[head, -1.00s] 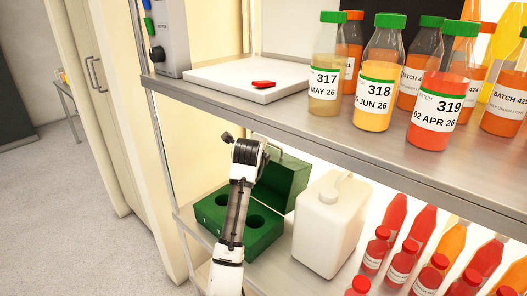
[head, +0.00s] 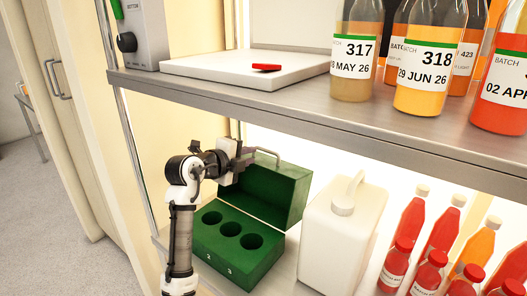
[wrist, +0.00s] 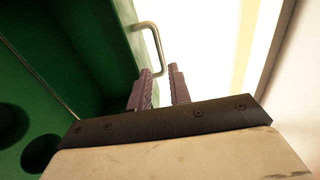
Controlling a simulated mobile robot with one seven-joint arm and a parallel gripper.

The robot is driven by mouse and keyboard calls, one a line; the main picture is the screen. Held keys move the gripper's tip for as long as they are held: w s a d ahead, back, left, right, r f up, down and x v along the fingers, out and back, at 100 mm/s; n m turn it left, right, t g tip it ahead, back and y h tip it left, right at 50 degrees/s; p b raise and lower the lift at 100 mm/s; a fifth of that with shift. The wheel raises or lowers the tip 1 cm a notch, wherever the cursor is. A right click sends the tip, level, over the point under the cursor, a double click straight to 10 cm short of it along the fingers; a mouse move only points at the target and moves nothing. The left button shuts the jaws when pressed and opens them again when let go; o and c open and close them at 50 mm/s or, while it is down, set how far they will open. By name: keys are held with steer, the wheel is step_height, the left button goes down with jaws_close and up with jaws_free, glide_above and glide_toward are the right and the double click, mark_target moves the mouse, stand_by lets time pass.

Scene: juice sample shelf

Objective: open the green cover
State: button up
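The green box (head: 225,262) stands on the lower shelf with several round holes in its top. Its green cover (head: 277,192) is hinged up and stands open, leaning back, with a metal handle (head: 266,156) on its upper edge. My gripper (head: 243,157) is at the cover's upper left corner, beside the handle. In the wrist view the fingers of my gripper (wrist: 160,80) are apart with a gap between them. The handle (wrist: 155,45) lies just beyond the fingertips, and the cover (wrist: 100,45) is to their left. Whether they touch is unclear.
A white jug (head: 335,235) stands close to the right of the box. The upper shelf edge (head: 300,125) runs above my gripper, carrying a white tray (head: 215,72) and labelled bottles (head: 355,55).

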mark_target(266, 152)
steer(key=p+x, duration=0.1)
steer(key=x, duration=0.7)
steer(key=shift+c, duration=0.3)
jaws_close()
